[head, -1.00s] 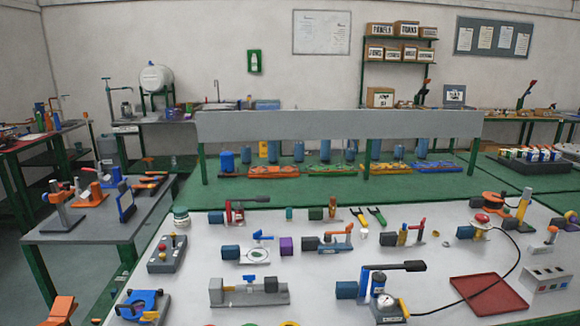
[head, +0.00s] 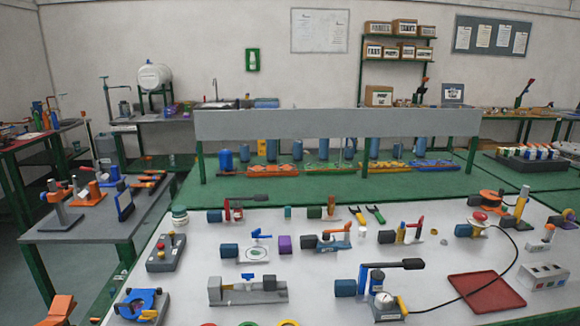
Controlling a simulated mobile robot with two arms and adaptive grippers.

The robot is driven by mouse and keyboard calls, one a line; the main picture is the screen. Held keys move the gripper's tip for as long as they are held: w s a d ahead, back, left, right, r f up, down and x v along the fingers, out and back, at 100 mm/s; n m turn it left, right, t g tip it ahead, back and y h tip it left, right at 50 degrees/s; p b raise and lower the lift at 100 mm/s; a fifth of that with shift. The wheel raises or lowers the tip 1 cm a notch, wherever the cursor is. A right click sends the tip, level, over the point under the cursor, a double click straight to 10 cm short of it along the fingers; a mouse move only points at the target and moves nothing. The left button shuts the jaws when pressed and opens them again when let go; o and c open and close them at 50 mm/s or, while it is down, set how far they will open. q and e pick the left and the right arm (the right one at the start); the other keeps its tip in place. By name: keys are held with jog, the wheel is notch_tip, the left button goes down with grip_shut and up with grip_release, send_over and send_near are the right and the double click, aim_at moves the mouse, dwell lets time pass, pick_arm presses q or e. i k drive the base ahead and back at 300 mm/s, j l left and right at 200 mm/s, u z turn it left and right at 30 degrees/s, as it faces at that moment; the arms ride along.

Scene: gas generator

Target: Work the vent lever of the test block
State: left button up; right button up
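Several small fixtures with levers stand on the white bench top (head: 330,210), and I cannot tell for certain which one is the test block. At the front, a grey block with a small blue handle (head: 248,289) lies lengthwise. To its right stands a fixture with a dark blue end, a blue upright, a long black lever (head: 405,264) and a round gauge (head: 384,301). The black lever points right and lies about level. Behind them is a fixture with a blue handle (head: 261,236) over a round white dial plate.
A red tray (head: 485,293) lies at the right, with a black cable looping past it. A grey box with buttons (head: 165,255) and a blue clamp-like part (head: 141,304) stand at the left. A long grey panel (head: 335,124) on green legs crosses behind the bench.

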aim_at(399, 302)
jog(key=i+l+z, duration=0.15)
jog(key=i+l, duration=0.15)
jog(key=l, duration=0.15)
jog(key=i+l+z, duration=0.15)
jog(key=i+l, duration=0.15)
jog(key=l, duration=0.15)
